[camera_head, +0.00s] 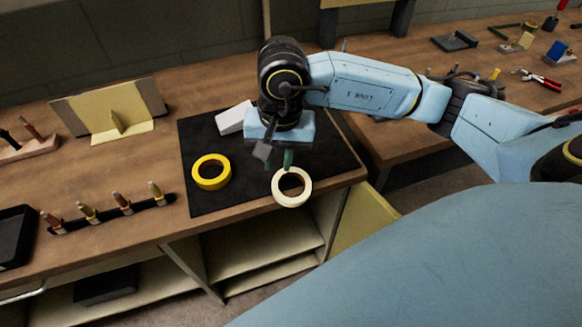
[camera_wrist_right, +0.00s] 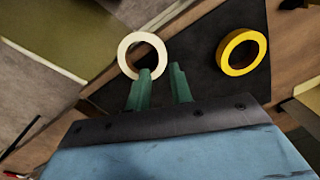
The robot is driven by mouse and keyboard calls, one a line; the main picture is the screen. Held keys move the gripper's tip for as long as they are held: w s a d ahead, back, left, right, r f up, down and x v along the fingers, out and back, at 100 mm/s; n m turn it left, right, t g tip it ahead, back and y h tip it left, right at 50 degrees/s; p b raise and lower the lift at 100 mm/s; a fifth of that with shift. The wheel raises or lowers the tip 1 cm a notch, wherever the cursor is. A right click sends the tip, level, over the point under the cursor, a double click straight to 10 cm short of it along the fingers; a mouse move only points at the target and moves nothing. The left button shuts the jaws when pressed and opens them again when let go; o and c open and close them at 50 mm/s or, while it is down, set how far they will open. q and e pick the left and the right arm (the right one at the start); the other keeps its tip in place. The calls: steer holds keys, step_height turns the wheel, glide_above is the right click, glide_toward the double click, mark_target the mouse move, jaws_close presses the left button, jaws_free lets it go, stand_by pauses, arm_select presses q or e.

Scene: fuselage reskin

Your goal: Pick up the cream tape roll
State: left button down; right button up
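The cream tape roll (camera_head: 280,196) appears at the front edge of the black mat, its lower rim overlapping the bench edge in the head view. It also shows in the right wrist view (camera_wrist_right: 124,53). My right gripper (camera_head: 279,163) points down just behind the roll. The other finger is just beside the roll. My left gripper is not in view.
A yellow tape roll (camera_head: 198,181) lies on the black mat (camera_head: 228,197), left of the gripper. A pale block (camera_head: 232,118) lies behind. A dark rack with several upright pegs (camera_head: 122,203) stands left on the wooden bench (camera_head: 75,177). Open shelves are below the front edge.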

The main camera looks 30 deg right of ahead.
mark_target(276, 183)
steer(key=f, duration=0.8)
steer(key=shift+w+a, duration=0.15)
steer(key=shift+w, duration=0.2)
jaws_close()
